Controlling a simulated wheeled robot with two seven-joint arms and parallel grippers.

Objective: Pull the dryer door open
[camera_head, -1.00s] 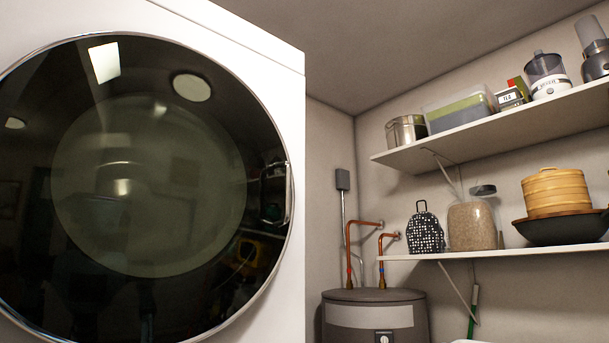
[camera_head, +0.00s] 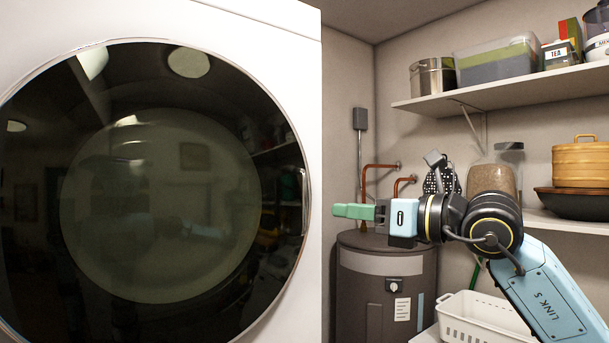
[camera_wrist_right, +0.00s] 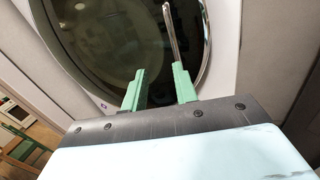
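The dryer door (camera_head: 160,190) is round, with dark glass and a chrome rim, and looks shut on the white front. Its handle (camera_head: 303,202) is a slim vertical metal bar at the door's right edge. My right gripper (camera_head: 338,211) is raised to the right of the handle, its green fingers pointing left, apart from it in the head view. In the wrist view the fingers of my right gripper (camera_wrist_right: 158,82) are spread with nothing between them, and the handle (camera_wrist_right: 171,32) rises just beyond the right-hand finger. My left gripper is not in view.
A dark water heater (camera_head: 385,285) with copper pipes stands behind my right arm. A white basket (camera_head: 480,316) sits low at the right. Wall shelves (camera_head: 505,85) hold a pot, bins and jars. The space directly before the door is clear.

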